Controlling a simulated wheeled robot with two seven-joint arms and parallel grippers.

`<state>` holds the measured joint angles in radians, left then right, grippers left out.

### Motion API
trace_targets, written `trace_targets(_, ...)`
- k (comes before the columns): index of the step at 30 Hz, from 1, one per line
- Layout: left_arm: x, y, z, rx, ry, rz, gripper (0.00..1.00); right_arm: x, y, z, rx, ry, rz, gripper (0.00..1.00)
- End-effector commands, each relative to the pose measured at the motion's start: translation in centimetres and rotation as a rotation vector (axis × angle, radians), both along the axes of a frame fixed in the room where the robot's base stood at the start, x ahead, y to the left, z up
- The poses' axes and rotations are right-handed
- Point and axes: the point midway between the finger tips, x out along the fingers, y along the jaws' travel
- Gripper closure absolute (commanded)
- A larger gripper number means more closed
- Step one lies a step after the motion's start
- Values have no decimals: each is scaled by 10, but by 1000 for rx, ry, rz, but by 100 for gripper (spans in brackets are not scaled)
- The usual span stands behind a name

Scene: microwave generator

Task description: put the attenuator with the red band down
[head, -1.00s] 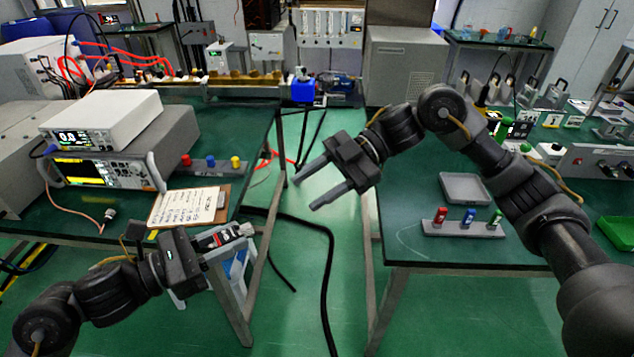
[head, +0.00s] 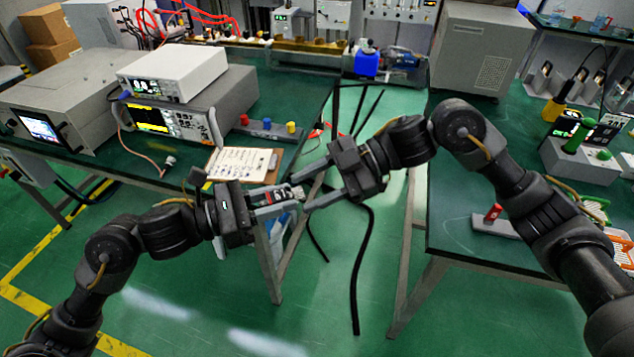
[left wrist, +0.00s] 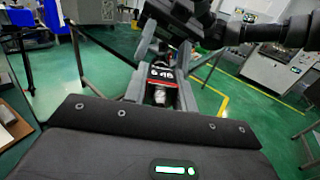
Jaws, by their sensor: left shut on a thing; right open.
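The attenuator (head: 270,197) is a small dark cylinder with white marking, a red band and a silver connector end. My left gripper (head: 268,198) is shut on it and holds it roughly level in the air, above the gap between the two benches. Its silver end points right. In the left wrist view the attenuator (left wrist: 161,74) shows between my fingers. My right gripper (head: 301,192) is open, with its fingers on either side of the silver end. I cannot tell whether they touch it.
The left bench carries stacked instruments (head: 172,75), a clipboard (head: 240,163) and a grey strip (head: 270,131) with red, blue and yellow caps. On the right bench, a grey holder (head: 490,226) with a red piece is partly behind my right arm. Cables hang between the benches.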

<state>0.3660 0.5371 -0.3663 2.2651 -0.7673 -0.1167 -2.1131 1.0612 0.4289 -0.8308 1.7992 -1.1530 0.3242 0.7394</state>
Motion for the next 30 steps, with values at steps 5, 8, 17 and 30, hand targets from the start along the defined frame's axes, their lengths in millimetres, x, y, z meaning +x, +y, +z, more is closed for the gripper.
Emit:
trace_targets(5, 0, 0, 0, -1, 0, 0, 100, 0, 0, 0, 0, 0, 0, 63)
trace_targets(8, 0, 0, 0, -1, 0, 0, 100, 0, 0, 0, 0, 0, 0, 76)
trace_targets(17, 0, 0, 0, -1, 0, 1, 61, 0, 0, 1, 0, -1, 0, 100)
trace_targets(30, -1, 4, 0, 1, 0, 1, 48, 0, 0, 1, 1, -1, -1, 100)
